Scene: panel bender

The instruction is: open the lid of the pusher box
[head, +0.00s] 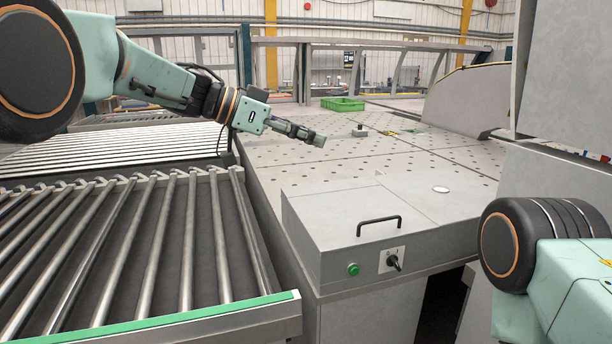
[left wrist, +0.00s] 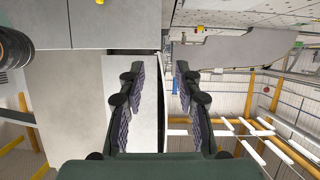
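The pusher box (head: 335,228) is a grey metal box at the near edge of the perforated table, in the middle of the head view. Its lid (head: 370,205) lies flat and looks closed. A black bar handle (head: 379,221) sits at its front edge. Below it, the front face has a green button (head: 353,269) and a black rotary switch (head: 393,262). My left gripper (head: 318,138) is above the table, behind and above the box, apart from the handle. In the left wrist view its two fingers (left wrist: 160,85) are spread with nothing between them. My right gripper is out of view.
A roller conveyor (head: 130,250) with a green front edge stands left of the box. The perforated table (head: 380,150) carries a green crate (head: 343,104) at the back and a small grey part (head: 360,132). A tall grey cabinet (head: 570,75) stands at right.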

